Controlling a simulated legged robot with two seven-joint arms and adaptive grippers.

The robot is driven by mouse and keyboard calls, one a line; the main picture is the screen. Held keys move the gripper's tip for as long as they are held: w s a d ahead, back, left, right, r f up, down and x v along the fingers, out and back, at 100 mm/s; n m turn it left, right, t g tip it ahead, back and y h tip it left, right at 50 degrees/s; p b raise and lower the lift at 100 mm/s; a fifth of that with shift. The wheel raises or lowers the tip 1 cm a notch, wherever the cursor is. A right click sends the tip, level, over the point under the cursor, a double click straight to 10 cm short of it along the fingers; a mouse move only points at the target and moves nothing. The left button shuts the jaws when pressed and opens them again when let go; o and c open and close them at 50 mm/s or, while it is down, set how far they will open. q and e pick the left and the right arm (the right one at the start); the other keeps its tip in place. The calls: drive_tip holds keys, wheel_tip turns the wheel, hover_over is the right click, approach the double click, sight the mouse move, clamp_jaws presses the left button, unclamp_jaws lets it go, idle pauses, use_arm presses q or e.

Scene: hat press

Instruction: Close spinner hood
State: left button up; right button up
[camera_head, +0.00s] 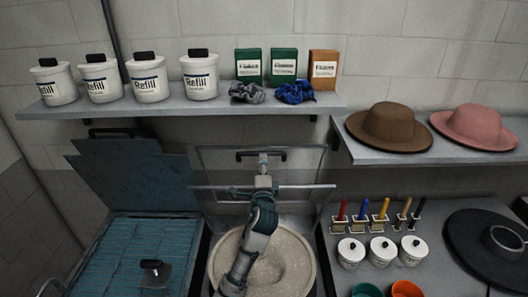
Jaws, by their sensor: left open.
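The spinner hood (222,157) is a clear, thin-framed panel standing raised behind the spinner. Its dark handle (277,155) is near the top middle. The round, pale stone-like spinner bowl (296,262) lies uncovered in front of it. My left gripper (263,158) reaches up over the bowl to the hood, with its open fingers at the middle of the handle. I cannot tell whether they touch it. My left arm hides part of the bowl and of the hood's lower middle. My right gripper is not in view.
To the left, a press with a blue slatted bed (140,255) has its dark lid (135,175) raised. To the right are white jars (382,250), coloured sticks in holders (362,212) and a black hat form (475,245). Shelves above hold refill pots (148,80) and hats (388,125).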

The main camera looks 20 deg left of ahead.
sight(258, 153)
use_arm(q)
drive_tip(key=w+a, duration=0.2)
drive_tip(key=w, duration=0.1)
drive_tip(key=w+a+r, duration=0.1)
drive_tip(key=shift+w+a+p, duration=0.15)
drive_tip(key=shift+w+p, duration=0.15)
drive_tip(key=shift+w, duration=0.2)
drive_tip(key=shift+w+d, duration=0.1)
drive_tip(key=shift+d, duration=0.7)
drive_tip(key=c, duration=0.6)
clamp_jaws()
drive_tip(key=shift+a, duration=0.25)
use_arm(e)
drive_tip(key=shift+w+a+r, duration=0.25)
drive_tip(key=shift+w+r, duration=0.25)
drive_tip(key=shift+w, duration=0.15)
